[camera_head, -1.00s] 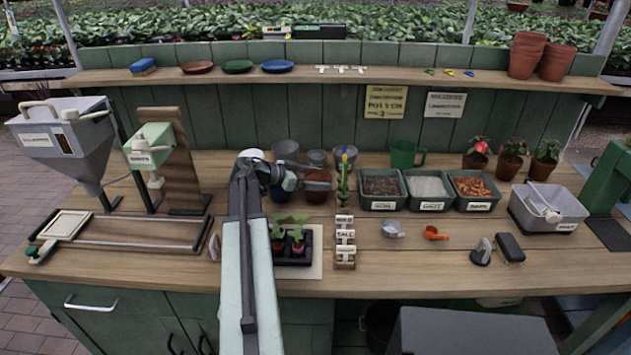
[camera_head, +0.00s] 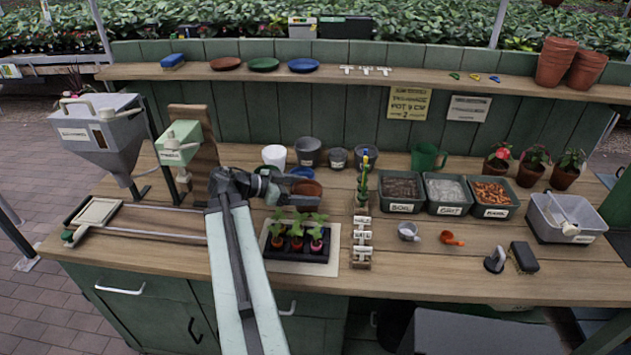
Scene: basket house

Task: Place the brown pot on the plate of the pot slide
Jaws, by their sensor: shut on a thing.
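The brown pot (camera_head: 309,187) is at the middle left of the bench, in front of a grey pot. My gripper (camera_head: 293,187) reaches it from the left and is shut on it; the fingers hide part of its wall. I cannot tell how high the pot is above the bench. The pot slide (camera_head: 163,231) lies along the front left of the bench, with a long rail. Its pale square plate (camera_head: 97,211) is at the rail's left end and looks bare.
A tray of seedlings (camera_head: 296,245) lies just in front of the pot. White (camera_head: 274,156), blue and grey (camera_head: 308,150) pots stand behind it. A hopper (camera_head: 100,135) and a green dispenser (camera_head: 180,143) rise behind the slide. A row of labelled blocks (camera_head: 362,243) stands to the right.

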